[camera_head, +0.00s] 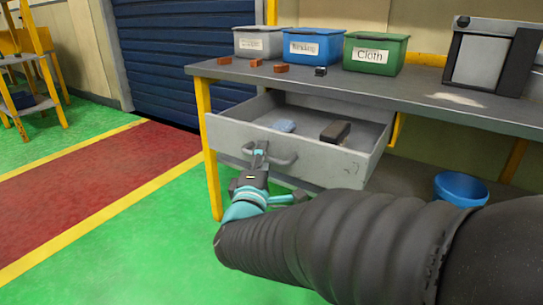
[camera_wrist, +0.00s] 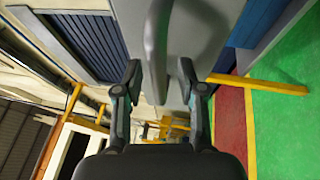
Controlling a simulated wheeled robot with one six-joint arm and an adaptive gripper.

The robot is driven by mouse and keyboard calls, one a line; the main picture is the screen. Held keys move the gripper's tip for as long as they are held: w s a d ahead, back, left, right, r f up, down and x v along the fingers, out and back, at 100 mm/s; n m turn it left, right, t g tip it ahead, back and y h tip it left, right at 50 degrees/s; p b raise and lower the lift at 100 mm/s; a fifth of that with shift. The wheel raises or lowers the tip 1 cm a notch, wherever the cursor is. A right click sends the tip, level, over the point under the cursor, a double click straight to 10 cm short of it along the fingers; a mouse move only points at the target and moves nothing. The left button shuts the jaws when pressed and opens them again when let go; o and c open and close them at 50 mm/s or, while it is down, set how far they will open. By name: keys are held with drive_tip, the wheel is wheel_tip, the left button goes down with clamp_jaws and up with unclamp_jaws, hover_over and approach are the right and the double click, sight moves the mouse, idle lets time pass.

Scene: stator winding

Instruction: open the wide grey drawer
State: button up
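The wide grey drawer (camera_head: 275,153) stands pulled out from under the workbench. My gripper (camera_head: 260,150) is at the left part of this handle. In the wrist view, the handle (camera_wrist: 156,45) lies between the two fingers of my gripper (camera_wrist: 159,70), with a visible gap on each side. The gripper is open and holds nothing.
The workbench (camera_head: 420,96) carries a grey bin (camera_head: 259,43), a blue bin (camera_head: 313,48), a green bin (camera_head: 375,54), and several small brown blocks. A blue bucket (camera_head: 460,188) stands below at the right. The green and red floor (camera_head: 110,185) at the left is clear.

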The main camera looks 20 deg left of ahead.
drive_tip(key=v, duration=1.2)
idle(0.4)
